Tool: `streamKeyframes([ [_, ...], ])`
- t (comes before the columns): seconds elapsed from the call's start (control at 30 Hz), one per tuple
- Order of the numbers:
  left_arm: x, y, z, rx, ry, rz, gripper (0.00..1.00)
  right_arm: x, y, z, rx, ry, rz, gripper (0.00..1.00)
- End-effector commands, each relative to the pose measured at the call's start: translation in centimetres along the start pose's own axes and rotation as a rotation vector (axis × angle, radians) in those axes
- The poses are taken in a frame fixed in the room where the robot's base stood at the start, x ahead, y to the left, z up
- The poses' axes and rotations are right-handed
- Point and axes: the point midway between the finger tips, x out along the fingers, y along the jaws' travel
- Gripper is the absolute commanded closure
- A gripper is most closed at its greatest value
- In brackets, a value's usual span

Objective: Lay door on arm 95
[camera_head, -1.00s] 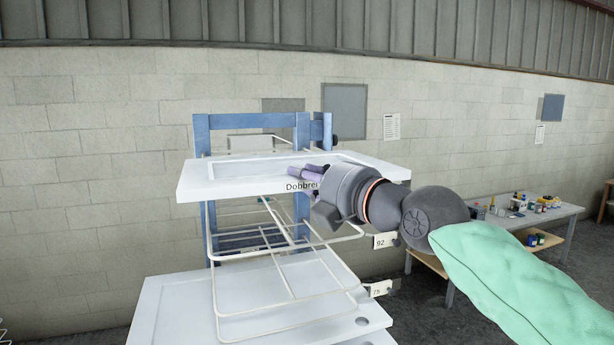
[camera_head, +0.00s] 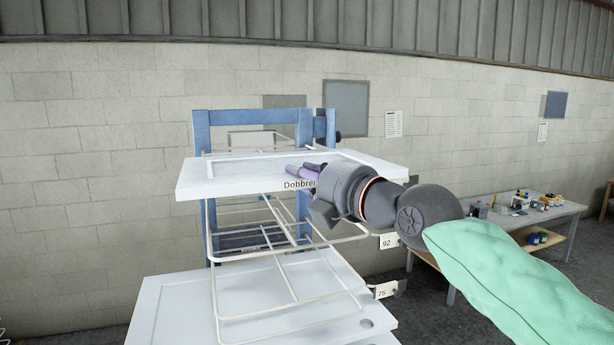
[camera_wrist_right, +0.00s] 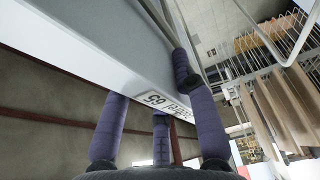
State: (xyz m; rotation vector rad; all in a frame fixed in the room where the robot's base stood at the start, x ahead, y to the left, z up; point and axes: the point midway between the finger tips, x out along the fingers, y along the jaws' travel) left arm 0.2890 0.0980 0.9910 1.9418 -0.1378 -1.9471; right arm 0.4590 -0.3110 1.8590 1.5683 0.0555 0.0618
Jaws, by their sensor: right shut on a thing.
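The door (camera_head: 225,181) is a white panel with a recessed face, roughly level in front of the blue rack. My right gripper (camera_head: 306,170) is shut on its near edge, with purple fingers over the top. The door's underside (camera_wrist_right: 90,45) fills the upper left of the wrist view, with my fingers (camera_wrist_right: 160,125) around its edge and a label (camera_wrist_right: 163,103) there. Wire arms (camera_head: 262,208) of the rack lie under the door; whether it touches one, I cannot tell. No tag reading 95 is legible. My left gripper is not in view.
Lower wire arms carry tags 92 (camera_head: 387,241) and 75 (camera_head: 383,290). Another white panel (camera_head: 180,310) lies below. The blue rack frame (camera_head: 250,117) stands behind the door. A workbench (camera_head: 520,215) with small containers is at the right, by the block wall.

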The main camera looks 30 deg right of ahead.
Motion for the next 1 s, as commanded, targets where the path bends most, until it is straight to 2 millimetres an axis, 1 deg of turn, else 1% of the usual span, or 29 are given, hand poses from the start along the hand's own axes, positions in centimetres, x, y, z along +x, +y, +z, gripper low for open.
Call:
streamKeyframes([
  [0.07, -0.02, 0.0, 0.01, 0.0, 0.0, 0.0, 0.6, -0.2, 0.42, 0.11, 0.0, -0.002, 0.01, 1.0],
  [0.83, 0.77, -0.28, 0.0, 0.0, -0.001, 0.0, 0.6, -0.21, -0.18, 0.11, -0.001, -0.002, 0.01, 1.0],
  [0.87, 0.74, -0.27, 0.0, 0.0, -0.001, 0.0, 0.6, -0.21, -0.15, 0.11, -0.001, -0.002, 0.01, 0.66],
  [0.9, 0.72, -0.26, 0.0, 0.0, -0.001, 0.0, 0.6, -0.21, -0.13, 0.11, -0.001, -0.002, 0.01, 0.55],
  [0.93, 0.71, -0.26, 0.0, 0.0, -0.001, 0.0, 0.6, -0.2, -0.15, 0.11, 0.0, -0.002, 0.009, 0.46],
  [0.97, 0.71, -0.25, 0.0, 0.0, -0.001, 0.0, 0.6, -0.19, -0.17, 0.1, 0.0, -0.002, 0.009, 0.44],
  [1.0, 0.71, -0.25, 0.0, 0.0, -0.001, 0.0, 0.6, -0.17, -0.21, 0.09, 0.0, -0.002, 0.008, 0.44],
])
